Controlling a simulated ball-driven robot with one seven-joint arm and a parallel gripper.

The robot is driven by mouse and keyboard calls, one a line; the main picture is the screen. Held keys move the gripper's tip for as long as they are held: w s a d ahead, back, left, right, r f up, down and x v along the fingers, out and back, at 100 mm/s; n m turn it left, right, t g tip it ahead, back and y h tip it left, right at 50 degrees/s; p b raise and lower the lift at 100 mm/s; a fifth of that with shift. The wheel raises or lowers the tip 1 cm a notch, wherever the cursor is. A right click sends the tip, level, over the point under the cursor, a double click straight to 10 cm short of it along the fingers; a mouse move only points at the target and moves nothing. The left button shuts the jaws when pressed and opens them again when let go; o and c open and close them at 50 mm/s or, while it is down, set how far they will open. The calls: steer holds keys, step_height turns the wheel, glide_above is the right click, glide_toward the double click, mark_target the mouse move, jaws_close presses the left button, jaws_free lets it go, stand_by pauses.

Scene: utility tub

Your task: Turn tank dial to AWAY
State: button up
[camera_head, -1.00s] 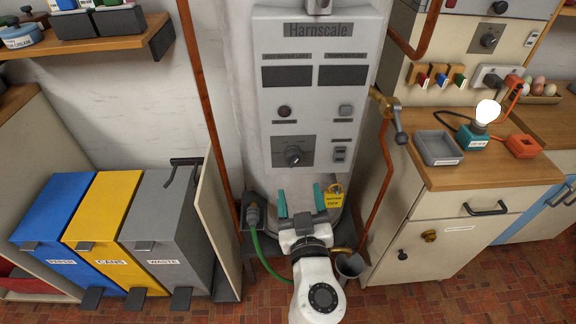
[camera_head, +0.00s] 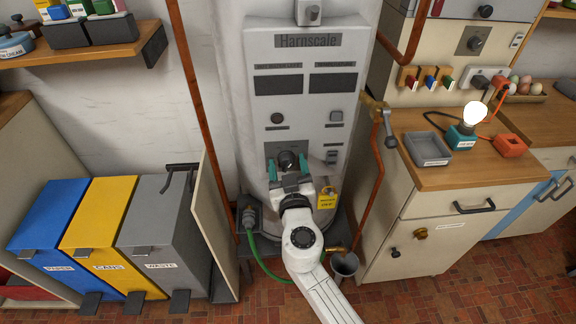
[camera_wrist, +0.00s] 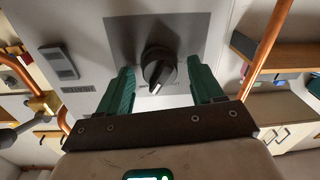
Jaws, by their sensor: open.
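The tank dial is a round black knob (camera_head: 288,160) on a dark grey plate, low on the white Harnscale tank (camera_head: 308,45). In the wrist view the dial (camera_wrist: 158,68) has a pale pointer line, and its plate lettering is too small to read. My gripper (camera_head: 289,172) is open and empty in front of the tank, just below the dial. In the wrist view its green fingers (camera_wrist: 160,92) stand apart on either side of the dial, and I see no contact. In the head view my gripper hides the lower part of the dial plate.
A copper pipe (camera_head: 195,110) runs left of the tank, and a brass valve with a lever (camera_head: 383,120) juts out on the right. A yellow tag (camera_head: 327,195) hangs beside my gripper. A wooden-topped cabinet (camera_head: 450,178) stands right; several bins (camera_head: 165,235) stand left.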

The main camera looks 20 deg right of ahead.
steer(key=c, duration=1.1)
steer(key=shift+o, duration=0.2)
